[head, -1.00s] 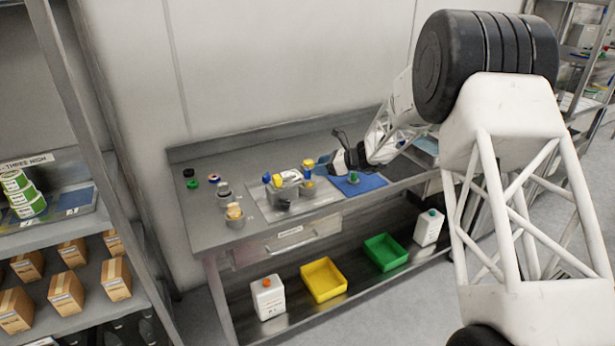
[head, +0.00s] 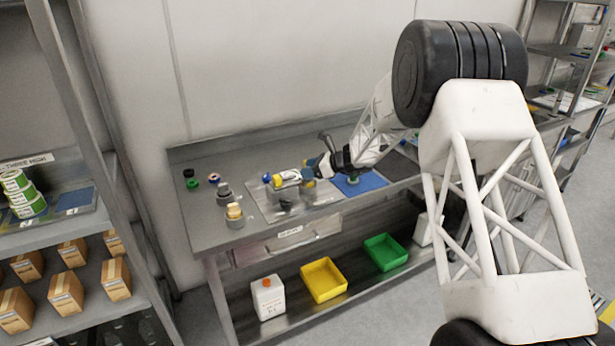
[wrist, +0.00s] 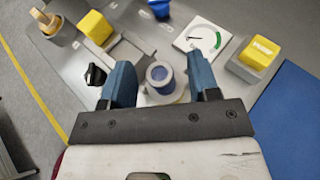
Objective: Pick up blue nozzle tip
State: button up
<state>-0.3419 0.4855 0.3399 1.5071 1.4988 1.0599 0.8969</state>
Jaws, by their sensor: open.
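A blue nozzle tip (wrist: 160,75), a short cylinder with a round opening, stands on a pale round base in the wrist view. My gripper (wrist: 160,62) is open, with one blue finger to the left of the tip and one to the right. Gaps show between the fingers and the tip. In the head view my gripper (head: 316,169) is at the right end of the filler, and I cannot make out the tip clearly there.
A yellow block (wrist: 260,52) stands just right of the right finger, and a black knob (wrist: 95,75) is close to the left finger. A gauge (wrist: 201,37) and another yellow block (wrist: 97,27) lie beyond. A blue mat (wrist: 295,115) is clear at right.

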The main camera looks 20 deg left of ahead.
jog(key=shift+x, duration=1.25)
grip_shut()
jog(key=shift+r, duration=0.15)
jog(key=shift+r, duration=1.5)
jog(key=shift+s+d+r, duration=0.15)
jog(key=shift+s, duration=0.15)
jog(key=s+d, duration=0.3)
jog(key=s, duration=0.3)
jog(key=s+d+r, duration=0.1)
jog(key=s+d, duration=0.3)
jog(key=s, duration=0.3)
jog(key=shift+s+d+r, duration=0.2)
jog(key=shift+d, duration=0.05)
